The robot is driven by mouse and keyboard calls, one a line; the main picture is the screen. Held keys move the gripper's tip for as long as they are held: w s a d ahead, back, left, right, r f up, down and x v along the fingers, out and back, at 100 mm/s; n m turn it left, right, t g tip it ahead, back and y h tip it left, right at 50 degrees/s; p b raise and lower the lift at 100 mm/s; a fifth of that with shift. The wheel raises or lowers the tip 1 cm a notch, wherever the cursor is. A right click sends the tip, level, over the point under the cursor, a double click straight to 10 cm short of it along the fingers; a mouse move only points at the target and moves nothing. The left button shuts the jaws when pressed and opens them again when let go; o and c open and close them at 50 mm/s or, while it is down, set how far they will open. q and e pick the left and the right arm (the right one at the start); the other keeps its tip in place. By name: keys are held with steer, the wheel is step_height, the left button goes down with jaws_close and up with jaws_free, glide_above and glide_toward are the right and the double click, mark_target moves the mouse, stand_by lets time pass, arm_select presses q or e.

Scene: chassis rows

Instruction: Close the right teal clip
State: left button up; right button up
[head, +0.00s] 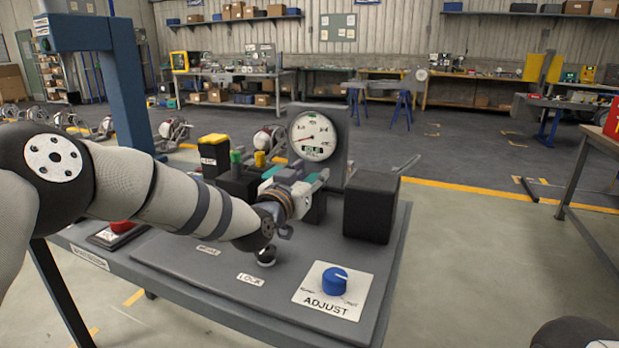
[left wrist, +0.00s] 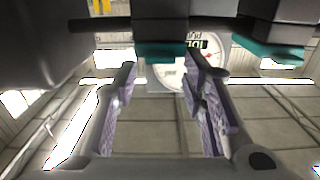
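My left gripper (head: 312,184) reaches over the bench panel in the head view, just in front of the gauge. In the left wrist view its two fingers (left wrist: 160,75) are spread apart with nothing between them. That view appears upside down. It shows one teal clip (left wrist: 162,53) on a dark block, in line with the gap between the fingertips, and another teal clip (left wrist: 270,50) farther right. In the head view a teal part (head: 270,173) shows beside the gripper; the rest is hidden behind it. I cannot tell how far either clip is closed. My right gripper is out of view.
A gauge (head: 313,136) stands behind the gripper. A large black box (head: 371,207) is close on its right. A blue post (head: 128,90) rises at left.

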arm_select(q)
steer(key=shift+r, duration=0.1)
jaws_close()
jaws_free()
steer(key=v, duration=1.2)
